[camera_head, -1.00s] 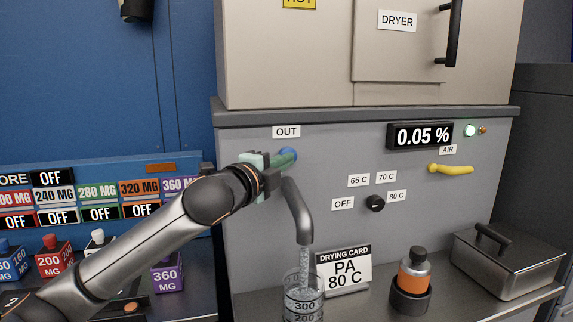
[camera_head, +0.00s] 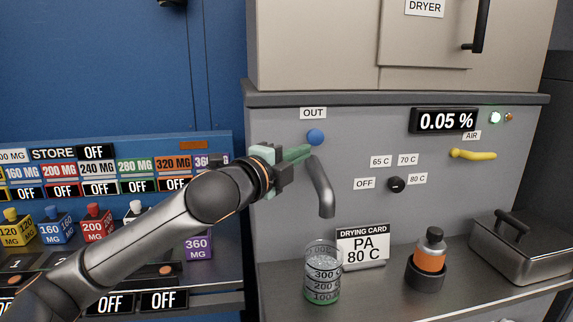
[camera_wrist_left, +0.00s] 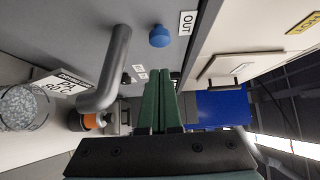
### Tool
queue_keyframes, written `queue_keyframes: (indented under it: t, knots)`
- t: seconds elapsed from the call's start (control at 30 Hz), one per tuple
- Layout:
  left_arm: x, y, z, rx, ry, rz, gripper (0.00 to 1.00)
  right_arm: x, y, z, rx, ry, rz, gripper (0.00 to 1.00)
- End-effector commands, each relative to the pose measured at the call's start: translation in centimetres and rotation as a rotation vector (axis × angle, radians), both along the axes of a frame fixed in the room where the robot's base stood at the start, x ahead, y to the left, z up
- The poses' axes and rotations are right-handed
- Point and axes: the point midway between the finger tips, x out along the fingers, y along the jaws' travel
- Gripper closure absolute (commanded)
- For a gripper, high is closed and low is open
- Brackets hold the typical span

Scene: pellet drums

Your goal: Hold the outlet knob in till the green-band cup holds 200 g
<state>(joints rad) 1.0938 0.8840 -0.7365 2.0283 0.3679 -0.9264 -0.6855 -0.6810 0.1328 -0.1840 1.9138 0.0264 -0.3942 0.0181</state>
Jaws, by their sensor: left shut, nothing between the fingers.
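The blue outlet knob (camera_head: 316,137) sits on the grey panel under the OUT label. In the left wrist view the knob (camera_wrist_left: 160,36) stands clear ahead of the fingers. My left gripper (camera_head: 307,151) is shut and empty, with its green fingertips just below and left of the knob, apart from it. The bent outlet spout (camera_head: 324,190) shows no pellets falling. The clear cup (camera_head: 323,275), with a green band near its base, stands upright below the spout. Its pellets show in the left wrist view (camera_wrist_left: 22,108); I cannot read their exact level. My right gripper is out of view.
A drying card (camera_head: 362,245) reading PA 80 C stands behind the cup. An orange-banded bottle (camera_head: 431,255) sits in a dark holder, with a lidded metal box (camera_head: 525,250) at right. The display (camera_head: 445,121) reads 0.05 %. Coloured bottles (camera_head: 96,225) stand on the left shelf.

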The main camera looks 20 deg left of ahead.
Motion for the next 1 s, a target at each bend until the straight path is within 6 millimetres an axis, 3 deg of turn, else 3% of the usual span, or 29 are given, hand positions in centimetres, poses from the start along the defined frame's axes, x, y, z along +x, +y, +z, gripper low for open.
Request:
queue_keyframes:
  t: [0.1,0.33,1.0]
  knots:
    - [-2.1,0.4,-0.1,0.003,-0.003,-0.001,1.00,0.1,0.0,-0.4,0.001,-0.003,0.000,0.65]
    - [-4.2,0.8,0.0,0.000,-0.001,-0.001,1.00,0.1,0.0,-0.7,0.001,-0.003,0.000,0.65]
    - [-4.5,0.8,0.0,0.000,-0.001,-0.002,1.00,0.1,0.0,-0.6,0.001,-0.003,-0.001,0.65]
